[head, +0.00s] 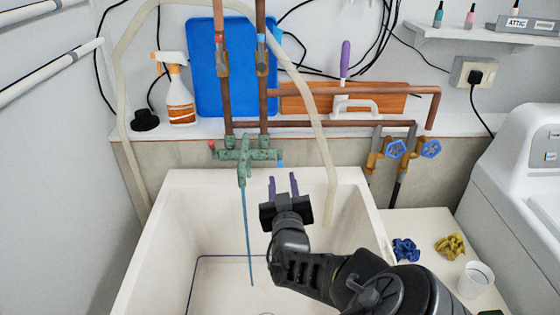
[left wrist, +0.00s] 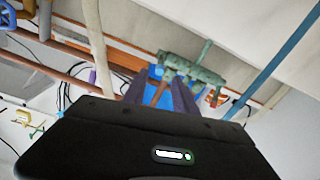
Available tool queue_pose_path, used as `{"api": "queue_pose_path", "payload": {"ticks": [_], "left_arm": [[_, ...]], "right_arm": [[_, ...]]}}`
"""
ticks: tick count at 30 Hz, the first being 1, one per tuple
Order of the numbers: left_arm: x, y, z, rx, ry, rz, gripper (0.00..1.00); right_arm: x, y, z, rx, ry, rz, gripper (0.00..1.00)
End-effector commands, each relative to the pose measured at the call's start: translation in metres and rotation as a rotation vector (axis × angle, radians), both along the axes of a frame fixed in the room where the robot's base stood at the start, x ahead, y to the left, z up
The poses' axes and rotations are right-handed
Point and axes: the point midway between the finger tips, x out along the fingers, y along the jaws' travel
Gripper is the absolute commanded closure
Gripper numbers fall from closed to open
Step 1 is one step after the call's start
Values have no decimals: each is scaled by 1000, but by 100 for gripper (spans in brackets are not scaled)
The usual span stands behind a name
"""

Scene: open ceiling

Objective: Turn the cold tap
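The green tap body (head: 247,153) is fixed to copper pipes above the white sink. A blue-tipped handle (head: 281,163) is at its right end and a red-tipped handle (head: 212,145) at its left. A thin blue line hangs from the spout into the sink; I cannot tell whether it is water or a tube. My left gripper (head: 283,183) is over the sink, just below and in front of the blue-tipped handle. Its purple fingers are apart and empty. The tap (left wrist: 195,70) also shows beyond the fingers in the left wrist view. My right gripper is not in view.
A white sink (head: 170,235) fills the front. Two blue valves (head: 395,148) sit on pipes to the right. A pale hose (head: 325,150) arches over the tap. A spray bottle (head: 178,95) and a blue board (head: 205,65) stand behind. A white cup (head: 475,279) stands at the lower right.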

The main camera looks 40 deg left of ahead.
Motion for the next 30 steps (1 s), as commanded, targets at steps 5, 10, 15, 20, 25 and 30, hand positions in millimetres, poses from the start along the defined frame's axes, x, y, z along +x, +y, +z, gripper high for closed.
{"api": "queue_pose_path", "payload": {"ticks": [5,10,15,20,25,30], "left_arm": [[1,1,0,0,0,0,66],[8,8,0,0,0,2,66],[26,25,0,0,0,2,66],[44,41,0,2,1,2,66],[56,52,0,1,1,1,66],[58,53,0,-1,1,0,66]], "right_arm": [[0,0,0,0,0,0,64],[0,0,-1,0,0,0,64],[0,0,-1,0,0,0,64],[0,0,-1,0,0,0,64],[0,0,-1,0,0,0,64],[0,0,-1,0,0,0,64]]}}
